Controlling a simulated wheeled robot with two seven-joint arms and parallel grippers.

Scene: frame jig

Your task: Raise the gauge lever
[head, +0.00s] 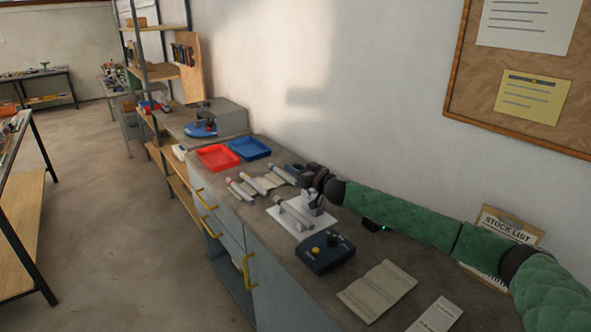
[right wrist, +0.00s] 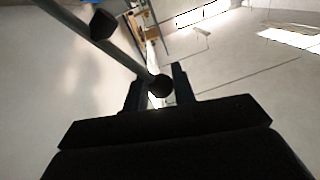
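The gauge jig (head: 318,219) is a white plate with a pale grey upright block and a grey bar on the bench. My right gripper (head: 292,174) is at the top of the jig's block, with my green-sleeved arm reaching in from the right. In the right wrist view, a grey rod, seemingly the gauge lever (right wrist: 125,58), slants from the upper left to a dark round knob (right wrist: 160,87). The knob appears between the fingers of the right gripper (right wrist: 157,90), which stand apart; whether it touches them is unclear. The head view hides the lever's end. My left gripper is out of view.
A dark blue control box (head: 326,252) stands in front of the jig. Grey rods (head: 241,190) with coloured bands lie left of it, near a red tray (head: 216,157) and a blue tray (head: 250,148).

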